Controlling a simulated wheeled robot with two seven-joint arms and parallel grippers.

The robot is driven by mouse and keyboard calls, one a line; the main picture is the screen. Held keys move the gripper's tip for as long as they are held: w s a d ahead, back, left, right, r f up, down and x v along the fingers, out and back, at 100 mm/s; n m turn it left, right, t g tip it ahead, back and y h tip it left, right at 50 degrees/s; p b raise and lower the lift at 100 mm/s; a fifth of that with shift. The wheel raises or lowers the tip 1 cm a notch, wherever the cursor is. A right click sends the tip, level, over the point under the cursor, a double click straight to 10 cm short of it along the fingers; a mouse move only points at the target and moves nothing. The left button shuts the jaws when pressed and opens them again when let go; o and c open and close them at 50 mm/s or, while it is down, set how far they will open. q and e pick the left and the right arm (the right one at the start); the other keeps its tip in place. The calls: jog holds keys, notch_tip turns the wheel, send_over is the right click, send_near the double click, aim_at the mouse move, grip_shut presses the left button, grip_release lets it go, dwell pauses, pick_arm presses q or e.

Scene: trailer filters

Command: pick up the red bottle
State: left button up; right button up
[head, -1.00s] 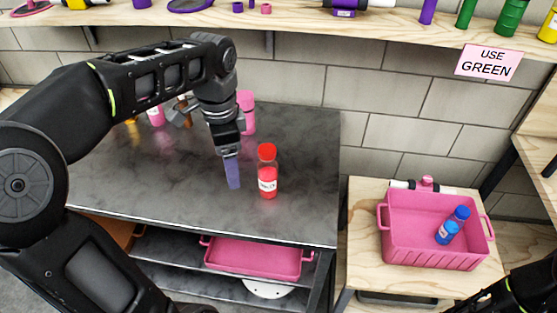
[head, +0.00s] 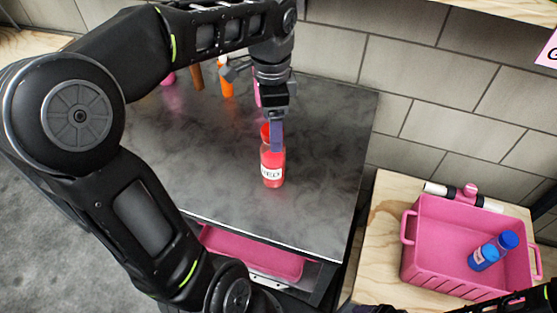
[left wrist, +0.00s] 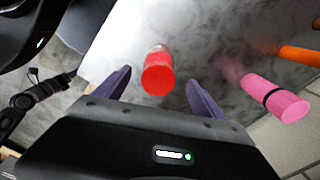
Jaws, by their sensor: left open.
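The red bottle (head: 272,165) stands upright on the dark grey table, with a white label on its front. In the left wrist view its red cap (left wrist: 158,75) lies between my two purple fingers, with a gap on each side. My left gripper (head: 277,137) points down at the bottle's upper part, and a finger hides part of the cap in the head view. The left gripper (left wrist: 158,88) is open and holds nothing. My right gripper is not in view; only a piece of that arm shows at the lower right.
Pink and orange bottles (head: 226,82) stand behind on the table (head: 325,130). Another pink tray (head: 255,255) is on the shelf below. The table around the red bottle is clear.

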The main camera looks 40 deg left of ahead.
aim_at(273, 158)
pick_arm(q)
jog(key=shift+s, duration=0.1)
jog(key=shift+f, duration=1.25)
jog(key=shift+f, duration=0.1)
notch_tip(273, 158, down, 5)
jog(key=shift+d+f+p, duration=0.1)
jog(key=shift+d+p, duration=0.05)
jog(key=shift+p, duration=0.2)
jog(key=shift+c, duration=0.3)
grip_shut()
dwell(0.3)
